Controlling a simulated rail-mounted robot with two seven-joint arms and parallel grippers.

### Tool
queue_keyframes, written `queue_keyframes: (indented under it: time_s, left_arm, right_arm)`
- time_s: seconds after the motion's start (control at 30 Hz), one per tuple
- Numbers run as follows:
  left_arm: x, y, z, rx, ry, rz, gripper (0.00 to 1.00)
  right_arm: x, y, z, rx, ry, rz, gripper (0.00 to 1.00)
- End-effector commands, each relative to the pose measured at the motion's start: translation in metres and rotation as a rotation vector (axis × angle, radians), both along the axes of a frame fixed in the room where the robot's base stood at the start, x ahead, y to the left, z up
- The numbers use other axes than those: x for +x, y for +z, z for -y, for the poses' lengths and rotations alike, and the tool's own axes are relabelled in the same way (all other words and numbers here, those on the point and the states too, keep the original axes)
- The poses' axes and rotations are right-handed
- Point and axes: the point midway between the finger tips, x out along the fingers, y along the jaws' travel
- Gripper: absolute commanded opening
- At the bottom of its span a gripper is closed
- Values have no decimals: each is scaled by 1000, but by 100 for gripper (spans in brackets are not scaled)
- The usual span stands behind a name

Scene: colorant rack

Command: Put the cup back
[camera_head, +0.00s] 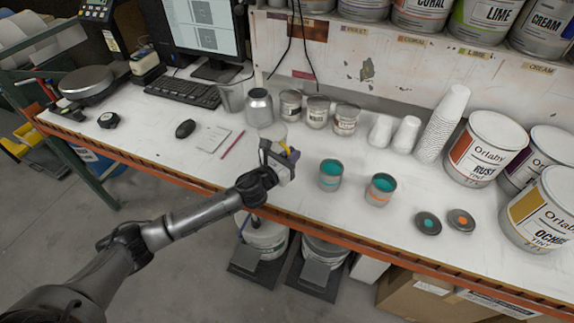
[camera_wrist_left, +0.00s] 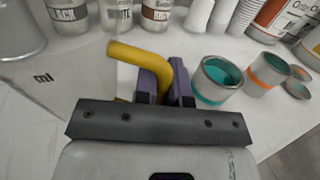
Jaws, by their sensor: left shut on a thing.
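My left gripper (camera_head: 280,156) is over the front part of the bench, with its purple fingers shut on a yellow handle (camera_wrist_left: 152,57). The handle seems to belong to a pale measuring cup (camera_head: 273,131). In the left wrist view, "ml" shows on a pale surface (camera_wrist_left: 43,77) left of the handle, apparently the cup's wall. The gripper hides much of the cup, and I cannot tell whether it touches the bench. My right gripper is not in view.
A silver can (camera_head: 259,107) and small labelled tins (camera_head: 317,111) stand behind the gripper. Two open teal-filled tins (camera_head: 330,175) (camera_head: 380,189) stand to its right, with lids (camera_head: 428,223) beyond. White paper cups (camera_head: 442,124) and large paint pails (camera_head: 484,148) are farther right. Bench space (camera_head: 215,170) on the left is clear.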

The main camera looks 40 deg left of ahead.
Motion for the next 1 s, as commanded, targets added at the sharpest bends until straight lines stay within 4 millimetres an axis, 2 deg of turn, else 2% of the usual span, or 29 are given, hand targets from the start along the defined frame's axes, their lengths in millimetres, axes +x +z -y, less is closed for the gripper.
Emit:
queue_keyframes:
  time_s: [0.03,0.2,0.37,0.63,1.0]
  left_arm:
    - [1,-6,-6,0,2,-1,0]
    - [3,-10,-16,0,0,1,0]
    - [3,-15,-18,-1,1,0,0]
    - [3,-44,-17,-4,1,-1,0]
    - [3,-49,-17,0,0,0,0]
  right_arm:
    - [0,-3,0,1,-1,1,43]
    - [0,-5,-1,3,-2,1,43]
    - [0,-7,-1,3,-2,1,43]
    - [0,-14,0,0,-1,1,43]
    - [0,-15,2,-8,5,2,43]
